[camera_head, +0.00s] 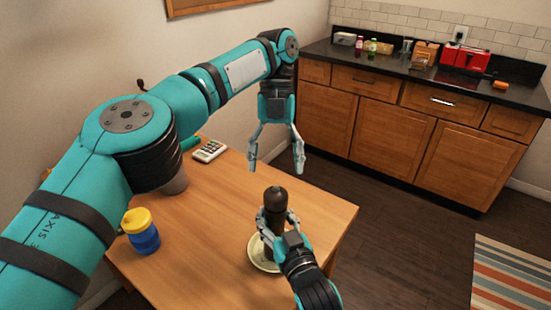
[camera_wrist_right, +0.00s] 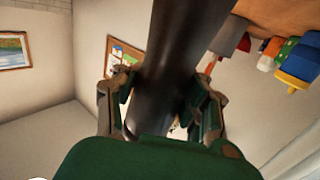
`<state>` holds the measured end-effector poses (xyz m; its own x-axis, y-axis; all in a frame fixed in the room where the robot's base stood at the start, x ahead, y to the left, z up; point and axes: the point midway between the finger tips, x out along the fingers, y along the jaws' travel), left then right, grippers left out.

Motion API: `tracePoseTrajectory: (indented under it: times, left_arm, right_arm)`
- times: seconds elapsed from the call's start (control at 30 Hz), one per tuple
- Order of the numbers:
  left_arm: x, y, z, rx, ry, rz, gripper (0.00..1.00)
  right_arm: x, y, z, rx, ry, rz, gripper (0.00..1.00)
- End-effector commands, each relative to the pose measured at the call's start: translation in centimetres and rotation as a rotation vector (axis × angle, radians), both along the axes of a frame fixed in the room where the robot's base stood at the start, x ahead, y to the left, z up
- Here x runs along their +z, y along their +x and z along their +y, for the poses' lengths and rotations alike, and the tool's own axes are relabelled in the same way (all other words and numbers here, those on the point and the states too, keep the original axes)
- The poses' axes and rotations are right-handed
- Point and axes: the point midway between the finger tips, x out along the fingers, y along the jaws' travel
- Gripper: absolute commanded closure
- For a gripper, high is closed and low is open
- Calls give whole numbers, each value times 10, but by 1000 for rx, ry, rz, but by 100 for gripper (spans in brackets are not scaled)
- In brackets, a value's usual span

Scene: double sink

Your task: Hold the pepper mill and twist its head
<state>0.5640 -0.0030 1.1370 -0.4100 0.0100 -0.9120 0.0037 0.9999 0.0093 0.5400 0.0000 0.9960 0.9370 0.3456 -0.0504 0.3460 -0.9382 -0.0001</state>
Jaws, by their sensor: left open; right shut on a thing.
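The dark pepper mill (camera_head: 275,201) stands upright over a pale plate (camera_head: 257,262) near the front right of the wooden table. My right gripper (camera_head: 274,220) is shut around the mill's body, below its rounded head. In the right wrist view the mill (camera_wrist_right: 173,70) runs as a dark cylinder between the two fingers of the right gripper (camera_wrist_right: 165,100). My left gripper (camera_head: 276,168) is open, pointing down, with its fingertips spread just above the mill's head and not touching it. The mill's base is partly hidden by the right gripper.
A blue jar with a yellow lid (camera_head: 140,230) stands at the left of the table (camera_head: 208,240). A calculator (camera_head: 209,151) lies at the back. A counter (camera_head: 400,75) with a red toaster (camera_head: 465,59) is beyond. The table's right edge is close to the mill.

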Motion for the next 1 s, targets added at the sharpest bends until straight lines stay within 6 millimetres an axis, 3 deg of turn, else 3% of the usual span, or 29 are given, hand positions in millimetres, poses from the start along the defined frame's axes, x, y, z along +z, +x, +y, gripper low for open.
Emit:
tracePoseTrajectory:
  times: [0.27, 0.3, 0.57, 0.87, 1.0]
  left_arm:
    - [2, 1, 0, 0, -1, -2, 28]
    - [2, 1, 0, 0, -1, -2, 28]
    - [1, 1, 0, 0, -1, -1, 28]
    - [1, 1, 0, 1, -1, -1, 28]
    - [1, 1, 0, 1, -1, -1, 28]
  right_arm:
    - [0, 0, 0, 0, 0, 0, 100]
    - [0, 0, 0, 0, 0, 0, 63]
    - [0, 0, 0, 0, 0, 0, 29]
    - [0, -1, -1, 0, 0, 0, 29]
    - [0, -14, -5, 0, 1, 1, 29]
